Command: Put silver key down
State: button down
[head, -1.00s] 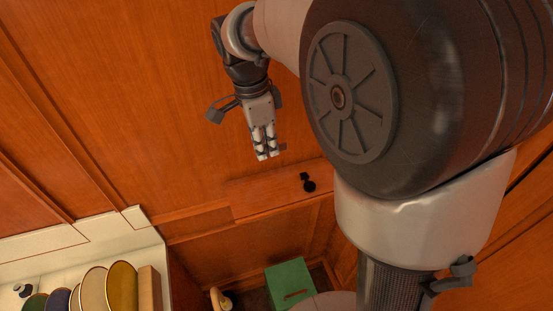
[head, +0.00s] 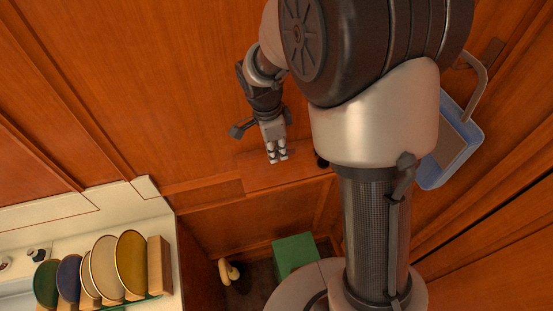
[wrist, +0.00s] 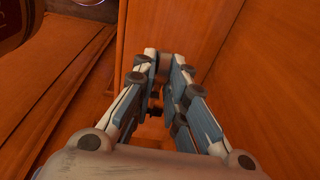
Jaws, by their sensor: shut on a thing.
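My gripper (head: 278,158) hangs fingers-down just above a wooden ledge (head: 258,180) in the head view. In the wrist view its fingers (wrist: 164,65) are closed together at the tips on a small grey piece (wrist: 163,62), which I take to be the silver key. Most of it is hidden between the fingers, so its shape is not clear. I cannot tell whether it touches the ledge.
A small dark object (head: 321,161) sits on the ledge right of my gripper, partly hidden by my arm. Below are a green box (head: 295,255) and a tan curved object (head: 228,271). Coloured plates (head: 131,264) stand in a rack at left. A blue bin (head: 449,158) is at right.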

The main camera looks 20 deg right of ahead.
jog(key=shift+f, duration=2.2)
jog(key=shift+f+b, duration=0.2)
jog(key=shift+b, duration=0.2)
jog(key=c, duration=1.6)
grip_release()
jog(key=shift+r, duration=0.1)
